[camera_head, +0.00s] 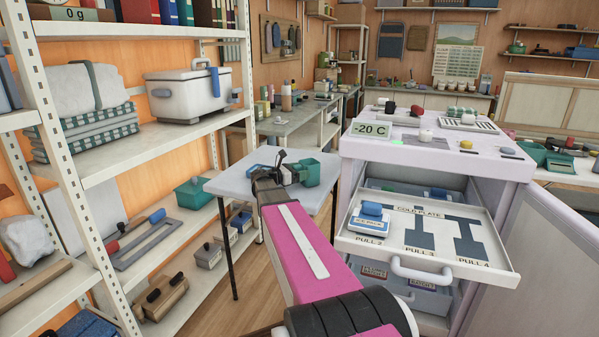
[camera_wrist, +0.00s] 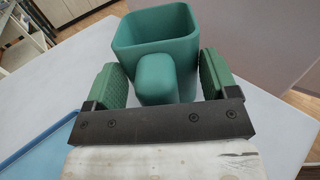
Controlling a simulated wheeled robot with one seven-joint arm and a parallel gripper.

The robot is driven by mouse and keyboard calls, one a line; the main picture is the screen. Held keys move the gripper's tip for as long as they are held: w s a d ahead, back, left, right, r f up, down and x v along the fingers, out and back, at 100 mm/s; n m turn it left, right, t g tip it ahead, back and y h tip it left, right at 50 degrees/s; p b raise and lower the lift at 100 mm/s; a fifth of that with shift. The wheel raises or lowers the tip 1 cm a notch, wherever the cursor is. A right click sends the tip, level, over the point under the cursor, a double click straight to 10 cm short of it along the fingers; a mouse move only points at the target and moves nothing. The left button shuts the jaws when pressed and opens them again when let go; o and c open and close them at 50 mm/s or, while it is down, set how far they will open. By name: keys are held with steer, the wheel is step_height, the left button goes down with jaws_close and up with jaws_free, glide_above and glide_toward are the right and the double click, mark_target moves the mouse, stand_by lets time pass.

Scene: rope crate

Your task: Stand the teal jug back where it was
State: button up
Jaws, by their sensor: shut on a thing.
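The teal jug (camera_head: 318,171) is square and open-topped, and it is upright over the small pale grey table (camera_head: 228,186). In the wrist view the jug (camera_wrist: 158,40) is right in front of my gripper (camera_wrist: 160,88). My green-padded fingers are shut on its handle, one pad on either side. In the head view my gripper (camera_head: 284,174) reaches over the table from the front. Whether the jug's base touches the tabletop cannot be told, as its underside is hidden.
A blue tray (camera_wrist: 40,143) lies on the table at the left of the wrist view. In the head view, a white shelf rack (camera_head: 110,165) stands left of the table. A freezer with an open drawer (camera_head: 425,240) stands close on the right.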

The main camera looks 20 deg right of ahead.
steer(key=shift+f, duration=0.2)
steer(key=o, duration=1)
steer(key=a, duration=1)
steer(key=shift+s+a, duration=0.4)
